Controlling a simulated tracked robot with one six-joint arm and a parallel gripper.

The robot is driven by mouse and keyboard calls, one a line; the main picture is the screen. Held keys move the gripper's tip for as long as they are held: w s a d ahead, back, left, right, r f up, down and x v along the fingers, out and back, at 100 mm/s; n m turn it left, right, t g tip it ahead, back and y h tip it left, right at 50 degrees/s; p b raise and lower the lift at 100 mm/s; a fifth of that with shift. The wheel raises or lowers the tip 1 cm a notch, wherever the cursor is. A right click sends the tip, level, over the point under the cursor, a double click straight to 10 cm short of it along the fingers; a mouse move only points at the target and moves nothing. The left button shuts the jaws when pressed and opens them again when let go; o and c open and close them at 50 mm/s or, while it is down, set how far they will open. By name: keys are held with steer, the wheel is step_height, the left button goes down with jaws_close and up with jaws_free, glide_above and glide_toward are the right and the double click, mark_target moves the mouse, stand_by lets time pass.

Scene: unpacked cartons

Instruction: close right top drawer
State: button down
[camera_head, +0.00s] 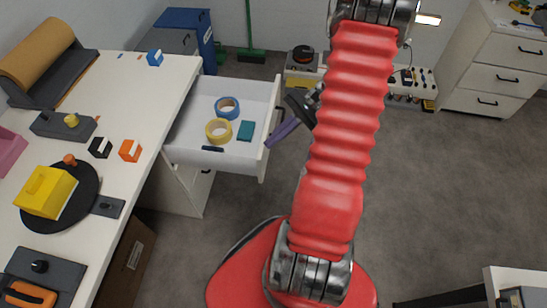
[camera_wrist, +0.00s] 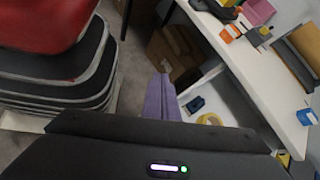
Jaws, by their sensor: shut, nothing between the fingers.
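The white top drawer (camera_head: 188,138) stands pulled out from under the white worktop, on its right side. It holds a blue tape roll (camera_head: 227,108), a yellow tape roll (camera_head: 218,131) and a teal box (camera_head: 245,131). Its front panel faces right, with a dark handle (camera_head: 279,122). My gripper (camera_head: 274,142) is shut and empty, its purple fingers just outside the front panel near the handle. I cannot tell if they touch it.
The worktop (camera_head: 150,85) carries a yellow block on a black disc (camera_head: 62,212), small orange and black blocks, and a brown roll. A cardboard box (camera_head: 130,262) stands below it. Another drawer cabinet (camera_head: 495,65) stands at far right.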

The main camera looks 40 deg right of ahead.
mark_target(263, 157)
steer(key=s+d+f+m+t, duration=0.4)
steer(key=d+f+m+t, duration=0.1)
steer(key=f, duration=0.3)
steer(key=s+d+f+m+t, duration=0.4)
steer(key=d+f+m+t, duration=0.1)
steer(key=f, duration=0.3)
steer(key=shift+s+d+m+t, duration=0.25)
steer(key=shift+m+t, duration=0.55)
steer(key=shift+t, duration=0.1)
steer(key=x, duration=1.4)
steer(key=shift+d, duration=0.1)
